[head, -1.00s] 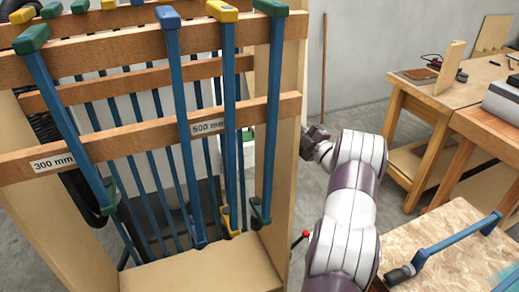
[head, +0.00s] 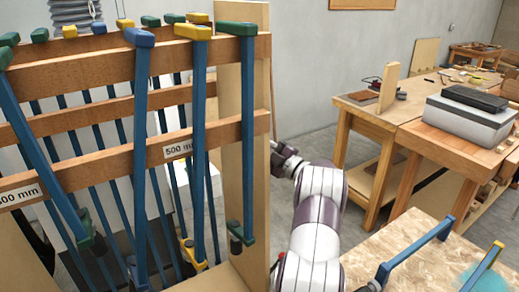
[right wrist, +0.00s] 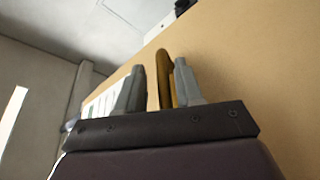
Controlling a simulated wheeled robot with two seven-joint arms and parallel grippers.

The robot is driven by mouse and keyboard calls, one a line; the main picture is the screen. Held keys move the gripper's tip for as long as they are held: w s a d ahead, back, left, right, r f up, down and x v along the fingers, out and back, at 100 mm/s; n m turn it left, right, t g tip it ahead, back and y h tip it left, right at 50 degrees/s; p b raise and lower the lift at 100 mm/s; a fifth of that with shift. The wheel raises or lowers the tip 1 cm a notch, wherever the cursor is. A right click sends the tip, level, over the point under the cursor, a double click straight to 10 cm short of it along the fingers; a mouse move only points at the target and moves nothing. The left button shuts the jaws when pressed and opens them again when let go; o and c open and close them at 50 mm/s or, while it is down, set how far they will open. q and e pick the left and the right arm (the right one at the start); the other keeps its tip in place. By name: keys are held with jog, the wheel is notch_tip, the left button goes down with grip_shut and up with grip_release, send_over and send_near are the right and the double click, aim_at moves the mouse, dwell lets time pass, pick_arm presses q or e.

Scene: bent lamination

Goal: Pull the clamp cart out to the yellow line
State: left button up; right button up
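The clamp cart (head: 255,95) is a wooden rack at the left of the head view. Blue bar clamps with green and yellow ends hang on its rails. My right gripper (head: 287,160) is beside the outer face of its right upright. In the right wrist view the two grey fingers of my right gripper (right wrist: 160,85) stand on either side of an upright yellow-brown bar (right wrist: 164,75) in front of the wooden panel. A gap shows between the left finger and the bar. My left gripper and the yellow line are not in view.
A chipboard-topped table (head: 410,255) with blue clamps stands at the lower right. Wooden workbenches (head: 455,140) stand behind it, one carrying a grey box (head: 470,118). Bare concrete floor (head: 320,145) shows between the cart and the benches.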

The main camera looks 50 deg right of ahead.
jog(key=shift+f, duration=0.1)
jog(key=shift+s+f, duration=0.1)
jog(key=shift+s, duration=0.2)
jog(key=b+v, duration=0.2)
jog(key=v, duration=1)
jog(key=shift+b, duration=0.4)
